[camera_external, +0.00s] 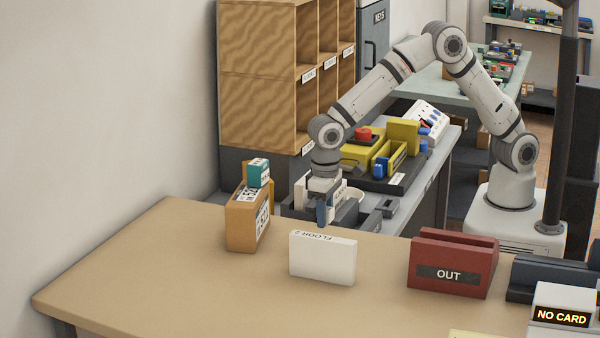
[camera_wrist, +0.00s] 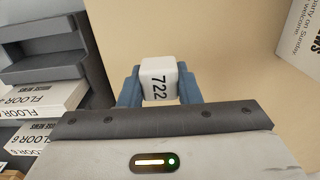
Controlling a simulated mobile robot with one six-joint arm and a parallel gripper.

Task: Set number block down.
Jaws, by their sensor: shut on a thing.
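The number block (camera_wrist: 157,68) is small and white, with "722" printed on its face in the wrist view. My gripper (camera_wrist: 160,88) is shut on it, with a blue finger on each side. Tan tabletop shows past the block; I cannot tell how high the block is above it. In the external view my gripper (camera_external: 325,212) points down at the back edge of the tan table (camera_external: 150,265), behind the white "FLOOR 2" box. The block is not clearly visible there.
The "FLOOR 2" box (camera_external: 322,262) stands in front of my gripper. A brown box (camera_external: 242,228) with a teal block (camera_external: 258,172) on top is at left, a red "OUT" holder (camera_external: 450,270) at right. Stacked "FLOOR" items (camera_wrist: 40,103) lie left in the wrist view. The table's left front is clear.

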